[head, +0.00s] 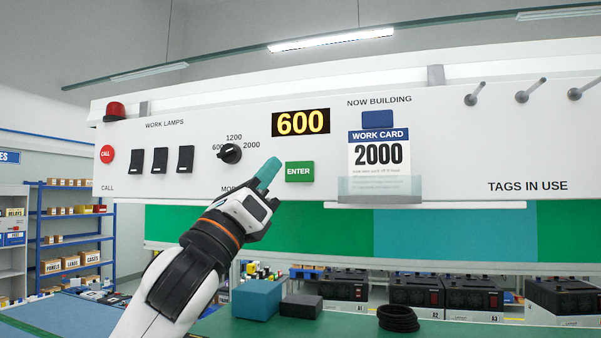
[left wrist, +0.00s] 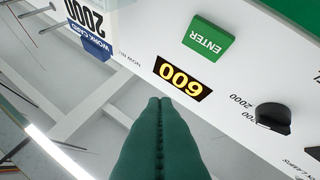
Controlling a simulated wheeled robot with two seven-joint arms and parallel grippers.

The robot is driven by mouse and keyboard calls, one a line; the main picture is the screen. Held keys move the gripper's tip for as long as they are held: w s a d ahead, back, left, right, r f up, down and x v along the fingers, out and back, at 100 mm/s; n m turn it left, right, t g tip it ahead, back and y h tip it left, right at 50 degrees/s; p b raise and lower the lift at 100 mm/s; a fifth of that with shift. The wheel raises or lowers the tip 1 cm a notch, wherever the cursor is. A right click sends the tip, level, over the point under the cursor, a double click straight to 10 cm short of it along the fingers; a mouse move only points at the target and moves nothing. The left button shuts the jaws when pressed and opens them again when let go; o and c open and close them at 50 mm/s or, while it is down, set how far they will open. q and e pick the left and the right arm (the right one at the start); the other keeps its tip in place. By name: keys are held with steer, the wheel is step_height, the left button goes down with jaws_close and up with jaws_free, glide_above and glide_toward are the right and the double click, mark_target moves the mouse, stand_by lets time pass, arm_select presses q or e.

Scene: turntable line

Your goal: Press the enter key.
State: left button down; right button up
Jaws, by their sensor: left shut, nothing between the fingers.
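The green enter key (head: 299,172), a square block marked ENTER, sits on the white panel (head: 460,150) below the display (head: 301,122), which reads 600. My left gripper (head: 268,174) is shut and empty, its teal fingertips just left of the key in the head view and apart from it in the picture. The left wrist view shows the key (left wrist: 208,39) upside down, beyond the shut fingers (left wrist: 159,105) and above the display (left wrist: 183,77). Whether the fingertips touch the panel cannot be told. My right gripper is not in view.
A black rotary knob (head: 230,153) is left of my gripper, with several black lamp switches (head: 160,160) and a red call button (head: 107,154) farther left. A work card (head: 378,155) reading 2000 is right of the key. Below are a blue-grey block (head: 258,299) and black cases (head: 348,288).

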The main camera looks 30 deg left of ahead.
arm_select(q)
steer(key=shift+w, duration=0.1)
glide_toward(301, 162)
step_height(301, 162, up, 4)
steer(key=w+d, duration=0.1)
steer(key=w, duration=0.1)
steer(key=shift+w+a+f+p, duration=0.15)
steer(key=shift+w+a+p, duration=0.05)
steer(key=shift+w+p, duration=0.45)
stand_by(1.7)
steer(key=shift+w, duration=0.1)
steer(key=shift+w+p, duration=0.25)
steer(key=shift+p, duration=0.1)
